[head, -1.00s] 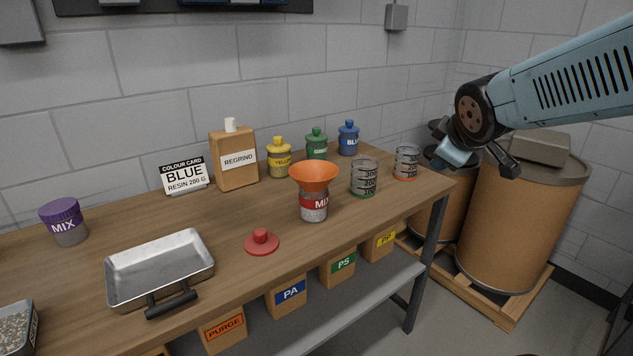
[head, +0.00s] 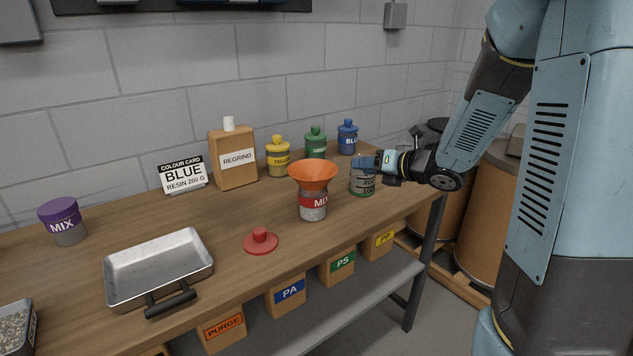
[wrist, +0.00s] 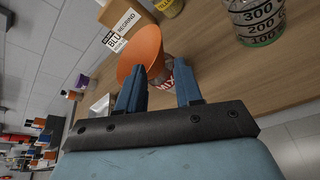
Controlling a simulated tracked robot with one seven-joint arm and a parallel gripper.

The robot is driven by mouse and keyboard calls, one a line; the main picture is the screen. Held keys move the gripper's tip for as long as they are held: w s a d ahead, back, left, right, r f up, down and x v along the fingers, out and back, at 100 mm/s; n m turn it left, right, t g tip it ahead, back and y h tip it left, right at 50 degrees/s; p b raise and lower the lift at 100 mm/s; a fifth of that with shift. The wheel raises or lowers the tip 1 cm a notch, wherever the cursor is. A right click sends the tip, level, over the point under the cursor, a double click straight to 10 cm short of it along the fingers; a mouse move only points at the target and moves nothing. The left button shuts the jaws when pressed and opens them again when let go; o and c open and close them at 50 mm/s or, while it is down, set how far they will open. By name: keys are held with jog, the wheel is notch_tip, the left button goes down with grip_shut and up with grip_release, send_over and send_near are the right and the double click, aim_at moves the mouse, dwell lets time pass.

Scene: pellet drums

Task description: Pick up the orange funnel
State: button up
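The orange funnel (head: 313,175) sits upright in the mouth of a jar with a red MIX label (head: 313,205) on the bench. My gripper (head: 366,163) is to the right of the funnel, at about rim height and apart from it, in front of the upper part of a clear measuring beaker. In the wrist view the orange funnel (wrist: 147,52) shows ahead, beyond my two blue fingers. The fingers (wrist: 160,92) are spread apart with nothing between them; the gripper is open.
The measuring beaker (head: 362,187) stands close to my gripper. Yellow (head: 278,158), green (head: 316,143) and blue (head: 347,137) bottles stand behind. A red lid (head: 261,241) lies in front of the jar, left of it. A metal tray (head: 158,268) is at left.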

aim_at(329, 164)
jog(key=x, duration=1.3)
jog(key=shift+a+r, duration=0.1)
jog(key=shift+a, duration=0.25)
jog(key=shift+c, duration=0.3)
grip_shut()
